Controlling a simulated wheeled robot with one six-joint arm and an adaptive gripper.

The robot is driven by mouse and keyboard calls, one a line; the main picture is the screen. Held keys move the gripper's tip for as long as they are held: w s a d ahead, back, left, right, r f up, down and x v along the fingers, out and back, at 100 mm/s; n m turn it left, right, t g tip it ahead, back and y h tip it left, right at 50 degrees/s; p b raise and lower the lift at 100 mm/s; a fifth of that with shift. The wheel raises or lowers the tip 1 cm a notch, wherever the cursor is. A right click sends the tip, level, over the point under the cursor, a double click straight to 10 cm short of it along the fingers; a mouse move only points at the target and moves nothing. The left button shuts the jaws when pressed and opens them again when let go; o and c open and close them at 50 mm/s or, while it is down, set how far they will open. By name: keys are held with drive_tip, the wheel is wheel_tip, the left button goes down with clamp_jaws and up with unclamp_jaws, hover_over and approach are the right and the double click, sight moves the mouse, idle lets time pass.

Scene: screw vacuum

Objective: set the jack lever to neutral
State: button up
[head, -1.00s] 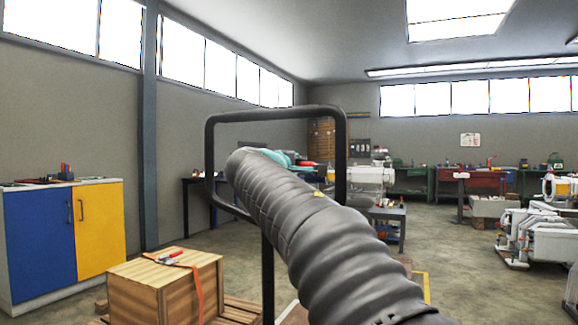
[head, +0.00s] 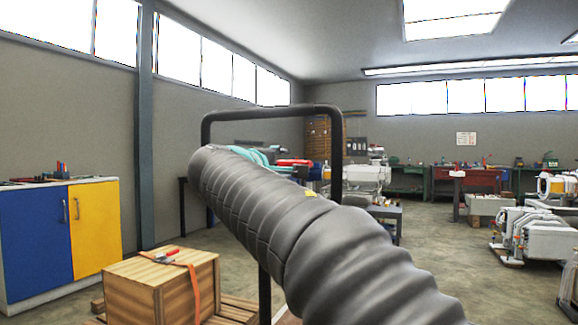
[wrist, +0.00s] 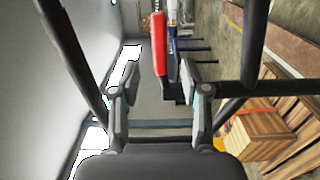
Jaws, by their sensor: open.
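The jack's black loop handle (head: 335,150) stands upright in the head view, with my arm reaching past it. In the wrist view its dark bars (wrist: 75,50) run along both sides of my gripper. A red lever (wrist: 158,45) shows in the wrist view, just beyond and roughly between the fingertips. A red part, likely the same lever, shows in the head view (head: 295,162) by the handle. My gripper (wrist: 157,80) is open, with its fingers apart. I cannot tell whether either finger touches the lever. My arm hides part of the jack in the head view.
A wooden crate (head: 150,290) with an orange strap stands on a pallet at the lower left. A blue and yellow cabinet (head: 60,240) is at the far left. White machines (head: 535,235) stand at right. Open floor (head: 440,240) lies between.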

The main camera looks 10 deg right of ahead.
drive_tip(key=shift+v, duration=2.05)
drive_tip(key=s+a+f+m+g+y, duration=0.1)
drive_tip(key=s+f+g+y, duration=0.15)
drive_tip(key=f, duration=0.85)
drive_tip(key=s+a+f+m+g+y, duration=0.1)
drive_tip(key=s+f+g+y, duration=0.2)
drive_tip(key=f, duration=0.9)
drive_tip(key=s+d+f+m+g+y, duration=0.1)
drive_tip(key=s+d+f+m+y, duration=0.1)
drive_tip(key=s+f, duration=0.7)
drive_tip(key=s+d+f+m+g+y+p, duration=0.1)
drive_tip(key=s+d+f+m+g+y, duration=0.1)
drive_tip(key=s+d+f+m, duration=0.3)
drive_tip(key=shift+s+f+m+y, duration=0.75)
drive_tip(key=shift+s+f, duration=1.3)
drive_tip(key=shift+s, duration=3.75)
